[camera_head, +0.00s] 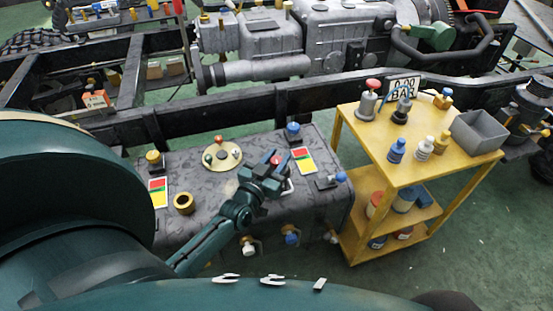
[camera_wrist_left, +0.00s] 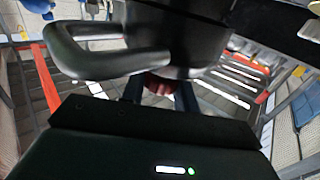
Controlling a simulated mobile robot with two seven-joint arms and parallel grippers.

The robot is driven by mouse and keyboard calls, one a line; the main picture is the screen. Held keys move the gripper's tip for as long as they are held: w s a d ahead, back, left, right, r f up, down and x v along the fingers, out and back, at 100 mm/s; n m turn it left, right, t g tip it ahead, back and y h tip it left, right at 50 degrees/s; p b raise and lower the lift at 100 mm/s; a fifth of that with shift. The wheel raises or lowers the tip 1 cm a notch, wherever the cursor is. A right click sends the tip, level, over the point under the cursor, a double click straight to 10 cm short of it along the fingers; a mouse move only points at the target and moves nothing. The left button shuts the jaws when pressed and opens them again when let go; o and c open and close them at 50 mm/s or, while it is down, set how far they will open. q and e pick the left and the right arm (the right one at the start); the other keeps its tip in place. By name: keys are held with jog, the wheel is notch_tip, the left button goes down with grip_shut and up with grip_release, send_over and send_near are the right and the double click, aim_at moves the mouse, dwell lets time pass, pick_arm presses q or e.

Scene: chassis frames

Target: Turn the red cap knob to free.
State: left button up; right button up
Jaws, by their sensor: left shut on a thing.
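The red cap knob (camera_head: 275,160) is on the grey speckled box top (camera_head: 205,225), left of a red, yellow and green card. My left gripper (camera_head: 278,169) reaches over the box and is shut on the knob, which it mostly covers. In the left wrist view a red piece (camera_wrist_left: 158,84) shows between the dark fingers. A dark round body with a looped handle (camera_wrist_left: 100,60) lies just beyond it. How far the knob is turned cannot be told. My right gripper is not in view.
A blue knob (camera_head: 293,132), a plate with small levers (camera_head: 222,155), a brass ring (camera_head: 184,203) and a blue-tipped lever (camera_head: 340,177) surround the gripper on the box. A yellow cart (camera_head: 440,176) with bottles stands at right. A black chassis rail (camera_head: 290,97) runs behind.

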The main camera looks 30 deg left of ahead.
pick_arm(q)
jog(key=shift+c, duration=1)
jog(key=shift+r+n+y+p, duration=0.2)
jog(key=shift+n+y+p, duration=0.2)
jog(key=shift+y+p, duration=0.1)
jog(key=shift+n+y+p, duration=0.3)
jog(key=shift+y+p, duration=0.1)
jog(key=shift+y, duration=0.2)
jog(key=shift+f, duration=0.1)
jog(key=o, duration=1)
jog(key=shift+f, duration=0.1)
jog(key=shift+c, duration=0.2)
jog(key=shift+s, duration=0.1)
